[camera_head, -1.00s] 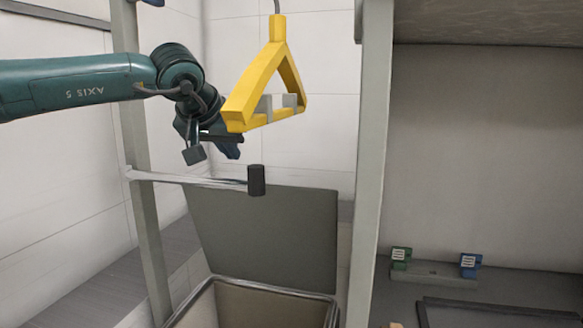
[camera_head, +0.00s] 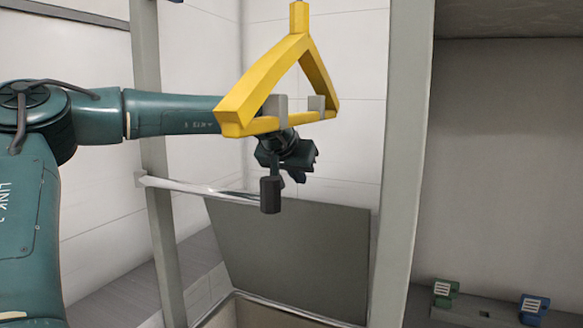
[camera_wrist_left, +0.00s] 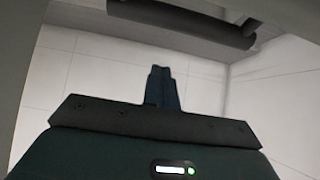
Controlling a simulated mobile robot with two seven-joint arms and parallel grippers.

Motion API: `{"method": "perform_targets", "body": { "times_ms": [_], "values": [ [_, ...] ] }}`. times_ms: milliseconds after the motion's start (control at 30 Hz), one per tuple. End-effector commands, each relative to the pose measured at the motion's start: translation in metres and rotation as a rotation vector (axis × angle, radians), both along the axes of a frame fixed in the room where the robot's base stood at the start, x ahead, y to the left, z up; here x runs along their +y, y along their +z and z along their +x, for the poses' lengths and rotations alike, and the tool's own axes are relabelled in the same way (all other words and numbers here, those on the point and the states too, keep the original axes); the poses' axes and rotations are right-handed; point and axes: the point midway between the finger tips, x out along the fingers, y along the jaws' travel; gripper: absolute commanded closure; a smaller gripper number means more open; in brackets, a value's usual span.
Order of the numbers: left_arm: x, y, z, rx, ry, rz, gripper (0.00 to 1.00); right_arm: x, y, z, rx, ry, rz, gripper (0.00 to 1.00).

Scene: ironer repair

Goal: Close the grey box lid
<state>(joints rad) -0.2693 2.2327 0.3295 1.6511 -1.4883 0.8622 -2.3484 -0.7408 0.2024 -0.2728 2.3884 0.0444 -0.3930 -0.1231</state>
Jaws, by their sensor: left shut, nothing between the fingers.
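The grey box lid (camera_head: 295,255) stands open, tilted up behind the box, in the head view. The box (camera_head: 262,313) is below it, and only its upper rim and part of the inside show. My left gripper (camera_head: 297,174) is above the lid, behind the yellow triangular hanger and close to the black-ended metal bar; the hanger and bar partly hide it. In the left wrist view its fingers (camera_wrist_left: 161,88) are together and empty, with pale wall beyond. The gripper appears apart from the lid. My right gripper is not in view.
A yellow triangular hanger (camera_head: 240,106) hangs in front of my left arm. A metal bar with a black end (camera_head: 270,195) juts from the left post (camera_head: 172,255). Another grey post (camera_head: 405,150) stands right of the lid. Green (camera_head: 444,291) and blue (camera_head: 533,305) clips sit at lower right.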

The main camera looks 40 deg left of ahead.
Motion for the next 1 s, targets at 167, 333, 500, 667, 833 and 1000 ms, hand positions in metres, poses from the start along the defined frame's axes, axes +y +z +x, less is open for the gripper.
{"method": "perform_targets", "body": {
  "times_ms": [167, 333, 500, 667, 833, 1000],
  "values": [
    [-0.003, -0.014, -0.008, -0.003, -0.004, -0.001, 1.0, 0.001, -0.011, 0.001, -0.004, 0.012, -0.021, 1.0],
    [-0.007, -0.021, -0.022, -0.002, -0.002, -0.002, 1.0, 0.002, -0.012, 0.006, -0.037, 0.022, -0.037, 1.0],
    [-0.009, -0.023, -0.028, -0.002, -0.002, 0.0, 1.0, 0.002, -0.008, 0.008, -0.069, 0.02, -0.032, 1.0],
    [-0.009, -0.023, -0.029, -0.002, -0.001, 0.001, 1.0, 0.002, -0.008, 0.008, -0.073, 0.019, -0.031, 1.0],
    [-0.01, -0.024, -0.029, -0.003, -0.001, 0.001, 1.0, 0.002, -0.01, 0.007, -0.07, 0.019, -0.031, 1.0],
    [-0.012, -0.032, -0.035, -0.042, -0.001, 0.012, 1.0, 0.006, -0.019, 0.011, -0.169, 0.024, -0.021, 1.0]
  ]
}}
